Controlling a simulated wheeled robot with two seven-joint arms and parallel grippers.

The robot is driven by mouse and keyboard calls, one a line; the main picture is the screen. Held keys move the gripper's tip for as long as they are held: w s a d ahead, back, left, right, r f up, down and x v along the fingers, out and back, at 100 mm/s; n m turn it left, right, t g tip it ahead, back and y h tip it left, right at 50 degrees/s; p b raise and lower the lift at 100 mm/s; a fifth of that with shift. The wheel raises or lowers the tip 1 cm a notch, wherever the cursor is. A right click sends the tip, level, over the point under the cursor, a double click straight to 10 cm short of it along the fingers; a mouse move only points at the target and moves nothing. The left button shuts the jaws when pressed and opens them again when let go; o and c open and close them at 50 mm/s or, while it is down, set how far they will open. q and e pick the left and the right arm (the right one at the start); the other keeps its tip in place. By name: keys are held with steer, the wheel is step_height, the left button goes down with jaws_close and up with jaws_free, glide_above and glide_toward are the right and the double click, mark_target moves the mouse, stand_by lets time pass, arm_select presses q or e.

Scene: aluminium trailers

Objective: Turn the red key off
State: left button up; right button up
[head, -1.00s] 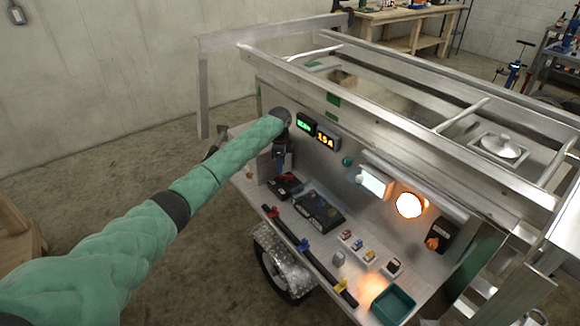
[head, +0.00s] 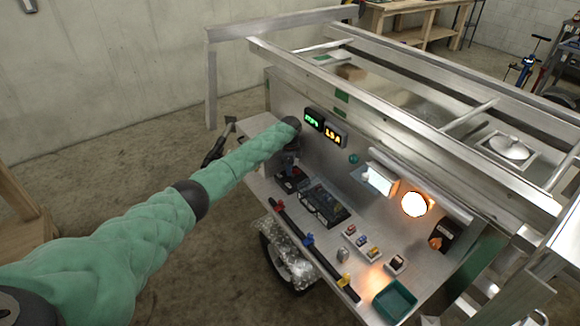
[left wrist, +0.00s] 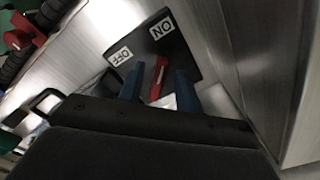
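The red key (left wrist: 158,78) stands on a black switch plate (left wrist: 183,62) with a white OFF label (left wrist: 119,55) on its left and an ON label (left wrist: 162,29) above and right, both upside down in the left wrist view. My left gripper (left wrist: 159,88) is open. Its two blue fingers are on either side of the key, with gaps visible; I cannot tell whether either touches it. In the head view my left gripper (head: 291,166) is over the black plate at the left of the trailer's shelf, and my arm and gripper partly hide that area. My right gripper is not in view.
The shelf also holds a dark box (head: 325,204), a bar with coloured handles (head: 309,240), small switches (head: 362,242) and a green tray (head: 394,302). Green and amber displays (head: 324,127) are on the panel beside my wrist. A metal wall is close at right in the wrist view.

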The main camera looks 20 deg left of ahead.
arm_select(q)
steer(key=shift+f, duration=0.1)
steer(key=shift+c, duration=0.2)
jaws_close()
